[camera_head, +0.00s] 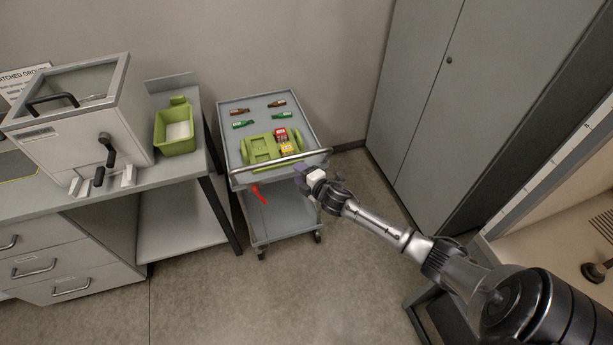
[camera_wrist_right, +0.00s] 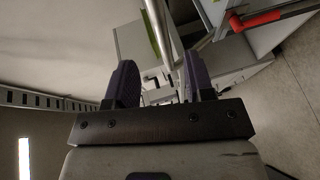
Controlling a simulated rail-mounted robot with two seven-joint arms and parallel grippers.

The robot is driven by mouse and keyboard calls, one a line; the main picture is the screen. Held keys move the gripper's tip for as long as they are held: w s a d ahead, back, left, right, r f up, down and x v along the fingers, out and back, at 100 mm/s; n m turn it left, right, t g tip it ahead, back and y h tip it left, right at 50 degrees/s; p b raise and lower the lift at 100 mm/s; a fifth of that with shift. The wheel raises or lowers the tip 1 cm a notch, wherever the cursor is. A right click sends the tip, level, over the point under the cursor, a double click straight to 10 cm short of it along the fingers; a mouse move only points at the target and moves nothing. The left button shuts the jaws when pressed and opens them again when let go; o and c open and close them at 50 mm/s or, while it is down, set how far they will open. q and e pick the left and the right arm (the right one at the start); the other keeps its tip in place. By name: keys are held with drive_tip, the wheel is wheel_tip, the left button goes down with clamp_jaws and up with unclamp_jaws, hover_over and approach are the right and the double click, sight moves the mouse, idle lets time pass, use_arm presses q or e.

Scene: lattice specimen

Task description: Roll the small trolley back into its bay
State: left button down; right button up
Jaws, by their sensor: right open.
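The small trolley is a grey cart with a tray top (camera_head: 232,150) and a lower shelf (camera_head: 275,227). It stands on casters between the workbench and the tall cabinet. A pale push handle (camera_head: 262,167) runs along its front edge, and a red lever (camera_head: 259,194) hangs below it. My right gripper (camera_head: 305,173) is open at the right end of the handle. In the right wrist view the handle (camera_wrist_right: 160,28) lines up with the gap between the two purple-grey fingers (camera_wrist_right: 158,82); I cannot tell whether they touch it. My left gripper is not in view.
The trolley's tray carries a green holder (camera_head: 259,151), small boxes and several little bottles. A workbench (camera_head: 180,178) with a lidded machine (camera_head: 75,125) and a green bin (camera_head: 175,130) stands left. A tall grey cabinet (camera_head: 425,90) stands right. Floor (camera_head: 215,290) in front is clear.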

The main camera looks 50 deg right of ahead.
drive_tip(key=shift+v, duration=1.45)
drive_tip(key=s+a+f+g, duration=0.3)
drive_tip(key=s+a+f, duration=0.1)
drive_tip(key=s+f, duration=0.6)
drive_tip(key=s+a+f+m+y, duration=0.1)
drive_tip(key=s+a+f+y, duration=0.1)
drive_tip(key=s+a+f, duration=0.35)
drive_tip(key=s+a+r+m+g+y, duration=0.1)
drive_tip(key=s+a+r+m+g, duration=0.1)
drive_tip(key=s+a+r+m, duration=0.4)
drive_tip(key=s+a+r+m+g, duration=0.2)
drive_tip(key=s+a+r, duration=0.1)
drive_tip(key=a+r, duration=0.6)
drive_tip(key=s+a+f+m+g, duration=0.1)
drive_tip(key=s+f+m+g, duration=0.1)
drive_tip(key=s+m+g, duration=0.2)
drive_tip(key=s+g, duration=0.1)
drive_tip(key=s, duration=0.2)
drive_tip(key=shift+s, duration=0.2)
